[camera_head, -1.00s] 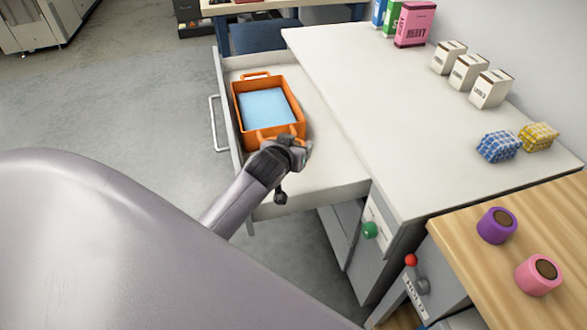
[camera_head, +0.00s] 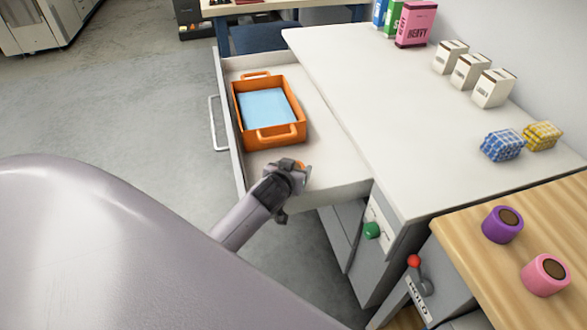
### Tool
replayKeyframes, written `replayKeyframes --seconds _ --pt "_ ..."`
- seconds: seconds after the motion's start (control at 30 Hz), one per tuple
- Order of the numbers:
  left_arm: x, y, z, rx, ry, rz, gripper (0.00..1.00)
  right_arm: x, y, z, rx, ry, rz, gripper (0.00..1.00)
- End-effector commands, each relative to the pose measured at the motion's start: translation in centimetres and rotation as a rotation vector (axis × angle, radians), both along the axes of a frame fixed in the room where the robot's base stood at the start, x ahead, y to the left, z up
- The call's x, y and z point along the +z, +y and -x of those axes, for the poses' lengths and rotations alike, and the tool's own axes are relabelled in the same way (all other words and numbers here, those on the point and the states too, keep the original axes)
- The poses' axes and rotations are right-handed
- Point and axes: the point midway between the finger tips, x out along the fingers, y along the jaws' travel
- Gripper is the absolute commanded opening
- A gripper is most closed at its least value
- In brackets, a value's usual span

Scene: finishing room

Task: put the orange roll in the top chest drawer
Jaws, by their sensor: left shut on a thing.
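The top chest drawer (camera_head: 325,150) is pulled open, and its white floor shows. My left gripper (camera_head: 296,168) is over the near end of the drawer, close to its near wall. It is shut on an orange thing, which I take for the orange roll (camera_head: 300,165); only a small orange patch shows, and the gripper hides the rest. I cannot tell whether the roll touches the drawer floor. My right gripper is not in view.
An orange tray (camera_head: 301,118) with a light blue sheet fills the far part of the drawer. Bare drawer floor lies in front and to the right. Boxes and checked bundles stand on the chest top (camera_head: 390,130). Purple (camera_head: 502,224) and pink rolls (camera_head: 545,274) stand on the wooden bench.

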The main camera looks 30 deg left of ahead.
Motion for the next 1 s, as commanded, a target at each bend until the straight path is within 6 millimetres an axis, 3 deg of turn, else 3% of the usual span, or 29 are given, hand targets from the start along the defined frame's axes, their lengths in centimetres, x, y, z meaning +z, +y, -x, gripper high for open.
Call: replayKeyframes --seconds 0.37,0.4,0.47,0.77,1.0 --pt "-0.9 0.0 0.0 0.001 -0.001 -0.001 0.34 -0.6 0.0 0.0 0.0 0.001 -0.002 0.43" --pt "-0.9 0.0 0.0 0.001 0.0 0.0 0.73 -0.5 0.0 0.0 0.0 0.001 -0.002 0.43" --pt "-0.9 0.0 0.0 0.001 0.0 0.0 0.92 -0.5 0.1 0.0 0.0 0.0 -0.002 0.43" --pt "-0.8 0.0 0.0 0.0 0.0 0.0 0.92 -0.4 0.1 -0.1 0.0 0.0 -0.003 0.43" --pt "0.7 -0.2 0.6 -0.001 0.002 0.001 0.92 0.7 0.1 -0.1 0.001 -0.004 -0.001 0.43"
